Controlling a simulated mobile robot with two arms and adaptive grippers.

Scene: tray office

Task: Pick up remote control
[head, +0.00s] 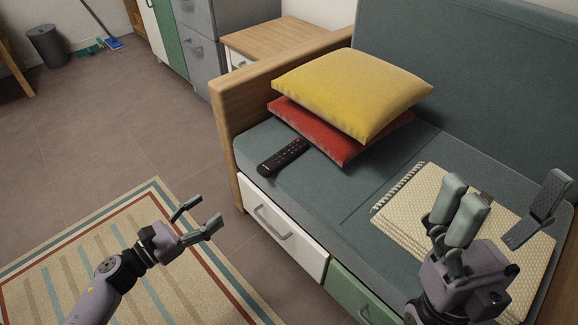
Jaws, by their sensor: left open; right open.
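The black remote control (284,157) lies on the blue-grey sofa seat, close to the left end and just in front of the red cushion. Its buttons face up, with a red one at the far end. My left gripper (200,216) is open and empty, over the floor and rug in front of the sofa, below and left of the remote. My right gripper (497,212) is open and empty over the folded blanket, well to the right of the remote. Neither gripper touches the remote.
A yellow cushion (352,88) lies on a red cushion (312,128) beside the remote. A cream blanket (412,205) covers the seat's right part. The wooden armrest (279,75) rises at the left. White (287,238) and green drawers sit under the seat. A striped rug (60,262) covers the floor.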

